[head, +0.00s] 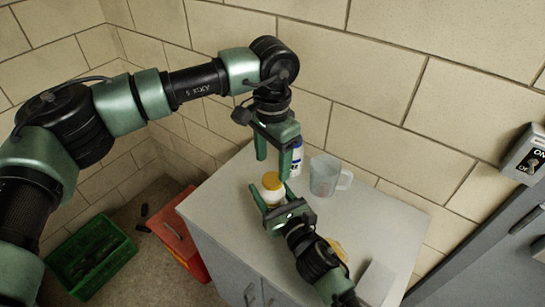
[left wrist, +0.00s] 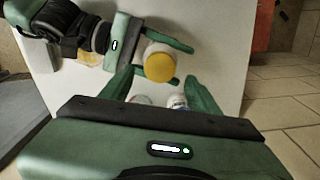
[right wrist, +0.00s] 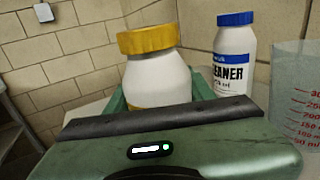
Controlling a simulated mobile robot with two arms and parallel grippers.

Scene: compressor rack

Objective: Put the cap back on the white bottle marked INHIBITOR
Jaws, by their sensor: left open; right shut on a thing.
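A white bottle with a yellow cap on its top stands upright on the cabinet top in the head view (head: 272,190). In the right wrist view the bottle (right wrist: 158,78) fills the middle, and its label is mostly hidden. My right gripper (head: 277,204) is shut on its body. The left wrist view shows the yellow cap (left wrist: 160,67) from above, between the right gripper's fingers. I cannot tell whether the cap is tight. My left gripper (head: 271,155) is open and empty, pointing down above and behind the bottle.
A white bottle with a blue cap, marked CLEANER (right wrist: 234,55), and a clear measuring jug (head: 325,177) stand behind, near the wall. A partly hidden yellow thing (head: 338,246) lies by my right arm. The left side of the cabinet top (head: 222,200) is clear.

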